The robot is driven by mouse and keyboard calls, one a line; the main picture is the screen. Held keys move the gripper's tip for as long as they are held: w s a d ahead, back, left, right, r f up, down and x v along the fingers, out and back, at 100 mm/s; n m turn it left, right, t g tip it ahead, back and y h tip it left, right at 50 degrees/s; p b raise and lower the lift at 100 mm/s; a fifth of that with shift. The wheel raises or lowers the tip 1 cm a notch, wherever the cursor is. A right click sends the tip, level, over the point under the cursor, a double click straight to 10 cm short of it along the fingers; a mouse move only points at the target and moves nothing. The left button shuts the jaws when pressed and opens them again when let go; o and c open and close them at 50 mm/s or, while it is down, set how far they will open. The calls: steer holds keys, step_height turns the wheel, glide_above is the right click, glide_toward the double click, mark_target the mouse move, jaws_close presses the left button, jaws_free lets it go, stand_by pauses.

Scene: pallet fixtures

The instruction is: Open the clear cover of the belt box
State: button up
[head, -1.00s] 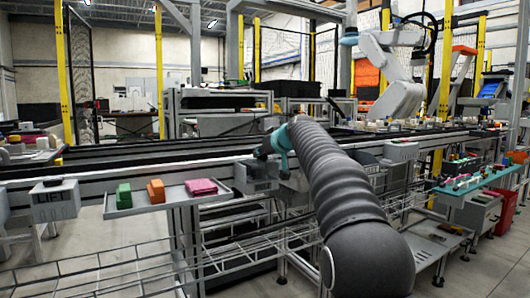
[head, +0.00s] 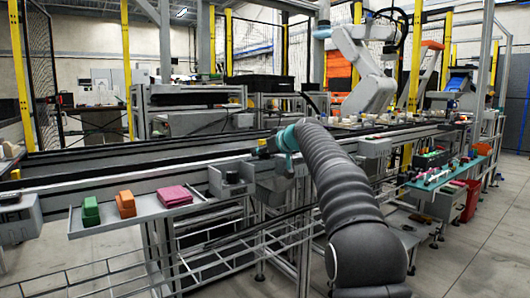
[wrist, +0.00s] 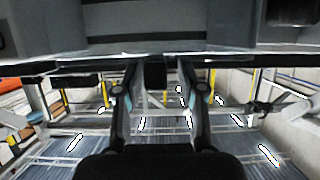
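The belt box (head: 231,180) seems to be the grey box with a dark round part on top, on the conveyor's front side in the head view. I cannot make out its clear cover for certain. My gripper is just right of this box in the head view, largely hidden by my wrist. In the wrist view my gripper (wrist: 157,72) has its two fingers apart. A small dark block (wrist: 155,76) shows between them; I cannot tell whether they touch it. A grey housing (wrist: 165,25) fills the top of the wrist view.
A tray (head: 150,217) left of the box holds a green block (head: 90,211), orange blocks (head: 125,204) and a pink stack (head: 174,196). Another grey box (head: 372,155) is on the conveyor to the right. A teal shelf (head: 455,172) carries small items. Floor is clear at right.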

steer(key=shift+s+d, duration=0.1)
steer(key=shift+d, duration=0.1)
steer(key=shift+s+d+r, duration=0.1)
steer(key=shift+s+d, duration=0.05)
steer(key=shift+s, duration=0.05)
steer(key=v, duration=1.1)
steer(key=shift+r, duration=0.1)
